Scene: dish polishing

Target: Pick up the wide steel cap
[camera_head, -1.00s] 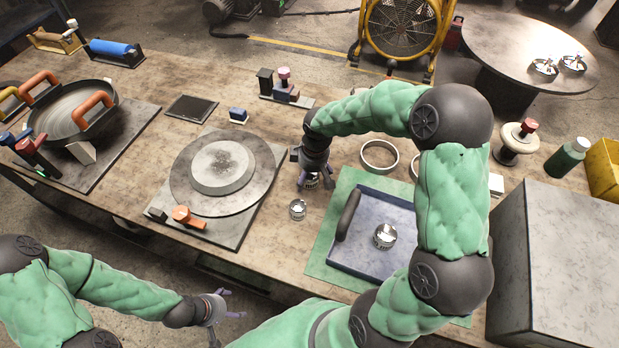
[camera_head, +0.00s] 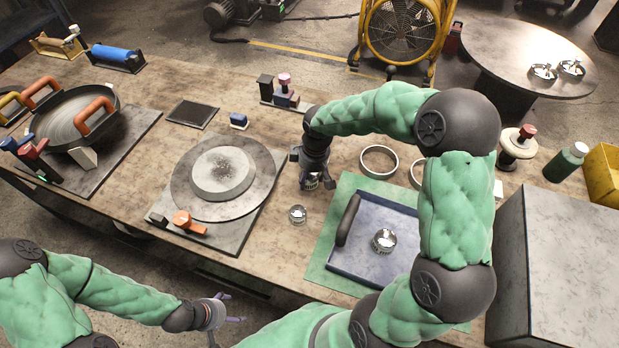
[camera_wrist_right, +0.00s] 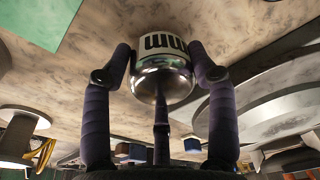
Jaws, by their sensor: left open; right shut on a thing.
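My right gripper (camera_head: 316,181) points down at the tabletop between the round plate and the blue tray. It is shut on a shiny steel cap (camera_wrist_right: 163,72) with a pale band and black marks, which shows between the fingers in the right wrist view. In the head view the fingers mostly hide this cap. Another steel cap (camera_head: 297,214) stands on the wood just in front of the gripper. A further steel cap (camera_head: 384,241) sits in the blue tray. My left gripper (camera_head: 232,309) is open and empty, out in front of the table edge.
The blue tray (camera_head: 352,262) with a dark handle lies on a green mat (camera_head: 316,273) to the right. A stone disc on a round plate (camera_head: 184,190) lies to the left. Pale rings (camera_head: 379,174) lie behind the tray. A grey box (camera_head: 565,260) stands at the right.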

